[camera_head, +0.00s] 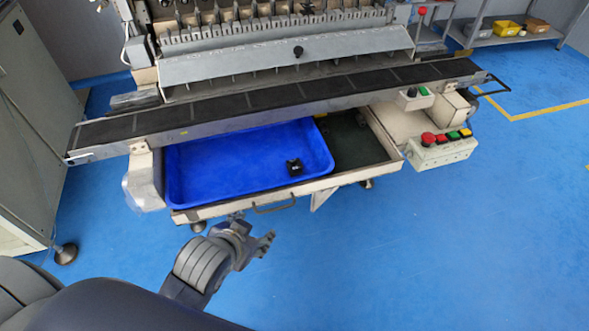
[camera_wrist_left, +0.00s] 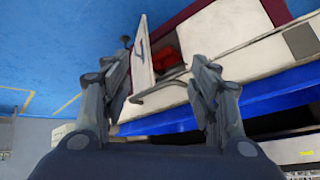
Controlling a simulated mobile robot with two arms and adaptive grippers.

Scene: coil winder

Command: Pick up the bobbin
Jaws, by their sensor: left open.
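The bobbin appears to be the small black piece (camera_head: 294,167) lying in the blue tray (camera_head: 215,168), near the tray's front right part. My left gripper (camera_head: 268,243) is open and empty. It is outside the tray, in front of and below the drawer's front edge in the head view. In the left wrist view, its two fingers (camera_wrist_left: 160,75) are spread apart with nothing held between them. The bobbin cannot be made out in that view. My right gripper is not in view.
The tray sits in a pulled-out drawer with a pale front (camera_head: 350,176) and a handle (camera_head: 274,207). The black belt-like rail (camera_head: 280,95) of the winder overhangs the tray's back. A control box (camera_head: 440,150) with buttons stands at right. Blue floor in front is clear.

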